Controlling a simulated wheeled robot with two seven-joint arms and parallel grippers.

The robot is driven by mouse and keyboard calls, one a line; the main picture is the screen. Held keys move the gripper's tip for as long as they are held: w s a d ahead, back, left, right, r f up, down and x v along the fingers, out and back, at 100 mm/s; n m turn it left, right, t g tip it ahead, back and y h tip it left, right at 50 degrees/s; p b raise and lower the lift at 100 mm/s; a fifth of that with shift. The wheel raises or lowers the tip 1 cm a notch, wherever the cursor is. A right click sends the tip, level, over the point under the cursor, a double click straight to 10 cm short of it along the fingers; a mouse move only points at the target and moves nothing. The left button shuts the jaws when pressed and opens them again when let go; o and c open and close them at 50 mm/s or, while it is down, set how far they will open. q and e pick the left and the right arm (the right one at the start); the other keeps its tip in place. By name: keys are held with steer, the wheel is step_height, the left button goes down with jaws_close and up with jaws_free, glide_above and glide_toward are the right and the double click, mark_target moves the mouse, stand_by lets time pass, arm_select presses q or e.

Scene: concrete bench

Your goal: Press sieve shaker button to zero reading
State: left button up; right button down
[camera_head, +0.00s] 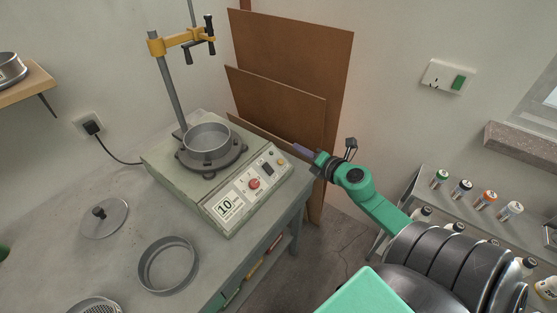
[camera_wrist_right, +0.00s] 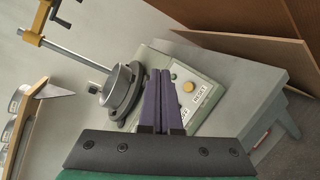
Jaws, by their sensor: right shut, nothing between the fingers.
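The sieve shaker (camera_head: 166,164) stands on the bench, with a round metal sieve pan (camera_head: 208,136) on top. Its sloped front panel shows a label or display reading 10 (camera_head: 228,207), a red knob (camera_head: 254,183), a dark switch (camera_head: 267,169) and a yellow button (camera_head: 281,162). My right gripper (camera_head: 297,148) is shut and empty, its purple fingers just right of and beyond the yellow button, apart from it in the picture. In the right wrist view the closed fingers (camera_wrist_right: 160,73) lie left of the yellow button (camera_wrist_right: 188,86) and partly cover the panel. My left gripper is not seen.
A tall clamp post (camera_head: 172,95) with a yellow arm rises behind the pan. A lid (camera_head: 104,217) and an empty sieve ring (camera_head: 168,265) lie on the bench. Brown boards (camera_head: 290,60) lean on the wall behind my right gripper. Small bottles (camera_head: 486,199) stand at right.

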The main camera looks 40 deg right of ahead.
mark_target(280, 162)
steer(key=shift+w+a+f+b, duration=0.2)
steer(key=shift+w+f+b, duration=0.7)
steer(key=shift+f, duration=0.35)
steer(key=shift+w+a+f+b, duration=0.25)
steer(key=shift+w+f+b, duration=0.4)
steer(key=shift+f+b, duration=0.55)
steer(key=shift+w+a+f+b, duration=0.2)
steer(key=shift+w+f+b, duration=0.65)
steer(key=shift+f, duration=0.5)
steer(key=shift+f, duration=0.1)
steer(key=shift+w+f, duration=0.15)
steer(key=shift+f, duration=0.15)
steer(key=shift+w+a+f+b, duration=0.15)
steer(key=shift+f+b, duration=0.15)
steer(key=shift+b, duration=0.2)
steer(key=shift+s+r+p, duration=0.4)
steer(key=shift+r+p, duration=0.2)
steer(key=shift+r, duration=0.1)
